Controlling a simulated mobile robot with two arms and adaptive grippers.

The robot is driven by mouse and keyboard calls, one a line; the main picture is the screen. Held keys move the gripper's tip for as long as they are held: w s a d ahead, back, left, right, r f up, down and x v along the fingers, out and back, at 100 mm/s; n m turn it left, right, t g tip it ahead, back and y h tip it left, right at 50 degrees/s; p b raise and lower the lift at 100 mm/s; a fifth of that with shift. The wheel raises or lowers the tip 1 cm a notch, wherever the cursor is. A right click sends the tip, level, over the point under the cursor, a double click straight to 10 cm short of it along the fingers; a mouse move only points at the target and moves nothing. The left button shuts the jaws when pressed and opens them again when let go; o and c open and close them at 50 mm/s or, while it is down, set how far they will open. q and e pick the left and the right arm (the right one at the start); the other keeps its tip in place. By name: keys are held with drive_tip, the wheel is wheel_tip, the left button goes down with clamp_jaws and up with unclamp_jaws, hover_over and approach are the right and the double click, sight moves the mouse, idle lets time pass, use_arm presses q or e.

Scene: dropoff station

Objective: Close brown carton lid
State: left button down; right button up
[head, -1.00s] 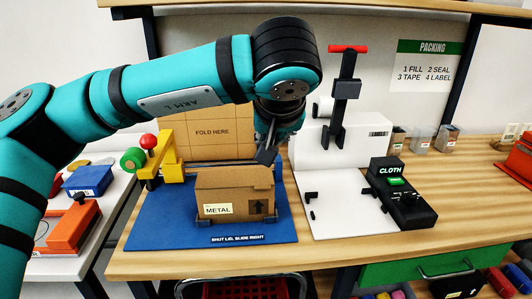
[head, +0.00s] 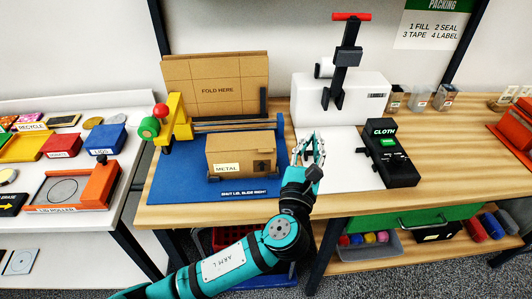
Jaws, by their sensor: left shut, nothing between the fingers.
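The brown carton (head: 240,141) sits on the blue mat (head: 175,181). Its top looks covered by a flat brown panel, though I cannot tell how tightly it lies. Its front carries a "METAL" label and a dark arrow mark. My left gripper (head: 313,145) is shut and empty, just right of the carton and apart from it, over the white board. Its arm comes up from the bottom of the head view. My right gripper is not in view.
A "FOLD HERE" cardboard panel (head: 215,88) stands behind the carton. A yellow tape holder (head: 180,118) is at the mat's left. A white machine (head: 342,100) and a black "CLOTH" device (head: 388,152) stand to the right. A side table (head: 75,190) is at the left.

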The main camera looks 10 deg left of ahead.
sight(265, 158)
use_arm(q)
drive_tip(key=s+a+f+n+g+y, duration=0.1)
drive_tip(key=a+f+g+y, duration=0.1)
drive_tip(key=f, duration=0.2)
drive_tip(key=s+a+f+n+g+y, duration=0.2)
drive_tip(key=a+f, duration=0.1)
drive_tip(key=f, duration=0.1)
drive_tip(key=s+a+f+n+g+y+p, duration=0.1)
drive_tip(key=s+a+f+g+y, duration=0.1)
drive_tip(key=a+f, duration=0.1)
drive_tip(key=shift+s+f+n, duration=0.25)
drive_tip(key=shift+f+n, duration=0.05)
drive_tip(key=shift+f, duration=0.5)
drive_tip(key=shift+w+a+f, duration=0.15)
drive_tip(key=shift+w+f, duration=0.1)
drive_tip(key=x, duration=0.9)
drive_tip(key=shift+w+r+p, duration=0.15)
drive_tip(key=shift+w+p, duration=0.15)
drive_tip(key=shift+p, duration=0.1)
wheel_tip(265, 158, up, 3)
drive_tip(key=shift+s+f+p, duration=0.1)
drive_tip(key=shift+f+p, duration=0.05)
drive_tip(key=shift+p, duration=0.55)
drive_tip(key=shift+s+r, duration=0.15)
drive_tip(key=shift+r, duration=0.4)
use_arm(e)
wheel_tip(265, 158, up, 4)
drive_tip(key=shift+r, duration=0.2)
use_arm(q)
drive_tip(key=shift+f, duration=0.1)
